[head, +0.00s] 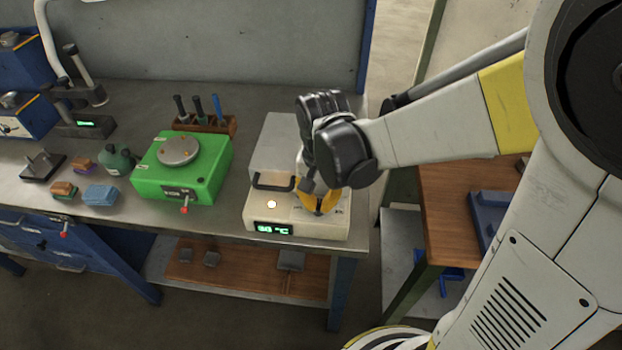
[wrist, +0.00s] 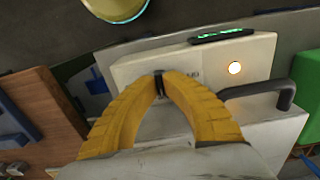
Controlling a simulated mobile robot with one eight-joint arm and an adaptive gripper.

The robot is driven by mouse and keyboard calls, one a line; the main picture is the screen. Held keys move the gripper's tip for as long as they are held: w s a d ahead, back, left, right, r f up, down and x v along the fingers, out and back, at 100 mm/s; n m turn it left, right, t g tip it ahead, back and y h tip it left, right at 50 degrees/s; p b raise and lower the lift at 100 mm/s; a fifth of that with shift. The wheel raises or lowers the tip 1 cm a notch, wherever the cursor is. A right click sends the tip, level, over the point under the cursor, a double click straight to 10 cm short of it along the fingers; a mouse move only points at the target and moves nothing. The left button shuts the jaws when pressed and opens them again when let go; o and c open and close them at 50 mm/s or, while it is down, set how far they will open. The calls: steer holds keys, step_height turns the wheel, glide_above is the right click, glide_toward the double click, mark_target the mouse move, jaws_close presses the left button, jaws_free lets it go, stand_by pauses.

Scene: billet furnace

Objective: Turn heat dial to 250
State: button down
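The billet furnace (head: 280,145) is a pale box near the right end of the bench, with a black handle (head: 272,184), a lit round lamp (head: 271,204) and a green display (head: 272,229). The display shows a two-digit °C reading, perhaps 60. My gripper (head: 318,208) points down at the right part of the furnace's front panel. In the wrist view its yellow fingers close in on a thin dark piece, which appears to be the heat dial (wrist: 159,84). The fingers hide most of the dial and its scale, so its setting cannot be read.
A green device with a round plate (head: 182,160) stands left of the furnace. A wooden tool rack (head: 205,125) is behind it. Small blocks and a green bottle (head: 118,160) lie further left. A wooden-topped table (head: 450,215) stands to the right, across a gap.

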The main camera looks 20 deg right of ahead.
mark_target(319, 204)
steer(key=m, duration=0.3)
steer(key=shift+m, duration=2.2)
steer(key=c, duration=1.5)
jaws_free()
steer(key=shift+c, duration=0.2)
steer(key=shift+r, duration=0.1)
step_height(319, 204, up, 12)
